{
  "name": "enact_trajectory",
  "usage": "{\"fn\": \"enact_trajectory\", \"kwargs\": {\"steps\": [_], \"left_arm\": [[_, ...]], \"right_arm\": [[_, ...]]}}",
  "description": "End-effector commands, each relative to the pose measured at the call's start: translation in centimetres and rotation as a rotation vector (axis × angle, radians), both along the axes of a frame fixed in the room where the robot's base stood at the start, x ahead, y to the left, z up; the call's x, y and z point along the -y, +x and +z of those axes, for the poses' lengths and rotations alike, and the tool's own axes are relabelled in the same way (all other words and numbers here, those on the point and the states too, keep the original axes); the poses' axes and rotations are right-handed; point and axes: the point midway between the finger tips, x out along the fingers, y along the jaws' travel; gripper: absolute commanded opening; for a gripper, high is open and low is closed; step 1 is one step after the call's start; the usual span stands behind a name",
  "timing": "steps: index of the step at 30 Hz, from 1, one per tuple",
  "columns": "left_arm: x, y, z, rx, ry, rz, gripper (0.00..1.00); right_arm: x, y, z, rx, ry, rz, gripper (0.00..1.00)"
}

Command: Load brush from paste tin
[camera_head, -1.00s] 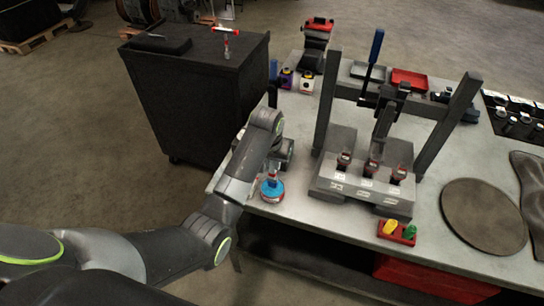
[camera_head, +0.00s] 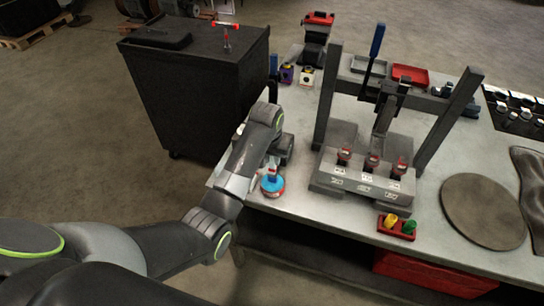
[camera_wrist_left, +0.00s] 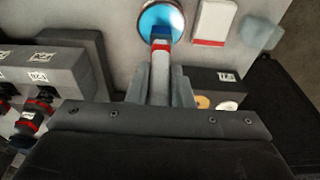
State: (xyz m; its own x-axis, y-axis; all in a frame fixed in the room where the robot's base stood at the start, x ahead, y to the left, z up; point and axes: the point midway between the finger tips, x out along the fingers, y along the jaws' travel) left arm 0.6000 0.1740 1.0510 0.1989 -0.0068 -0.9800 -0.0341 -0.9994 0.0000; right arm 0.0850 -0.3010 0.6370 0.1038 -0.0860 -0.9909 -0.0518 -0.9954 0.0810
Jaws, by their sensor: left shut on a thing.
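The paste tin (camera_head: 272,187) stands near the table's left front edge, red-sided with a blue inside. In the left wrist view the tin's blue round opening (camera_wrist_left: 154,27) is at the top. My left gripper (camera_wrist_left: 160,88) is shut on the brush (camera_wrist_left: 160,58), a slim piece with white, red and blue bands that points at the tin. My forearm hides part of the left gripper in the head view. My right gripper is not in view.
A grey fixture (camera_head: 362,189) with several red-topped parts stands right of the tin, under an upright press frame (camera_head: 327,100). A red tray (camera_head: 396,228) with yellow and green pieces lies in front. A black cabinet (camera_head: 200,100) stands left of the table.

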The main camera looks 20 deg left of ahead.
Motion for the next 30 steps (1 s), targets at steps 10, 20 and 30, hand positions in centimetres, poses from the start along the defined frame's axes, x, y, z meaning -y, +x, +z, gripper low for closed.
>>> {"fn": "enact_trajectory", "kwargs": {"steps": [10, 20, 30], "left_arm": [[0.01, -0.01, -0.46, 0.0, 0.0, 0.0, 0.0], [0.01, -0.01, -0.79, -0.001, 0.0, 0.0, 0.0], [0.01, -0.02, -0.78, -0.001, 0.0, 0.0, 0.0]], "right_arm": [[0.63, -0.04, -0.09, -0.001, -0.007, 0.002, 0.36], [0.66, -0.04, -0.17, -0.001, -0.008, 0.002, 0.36], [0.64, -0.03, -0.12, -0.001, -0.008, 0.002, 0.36]]}}
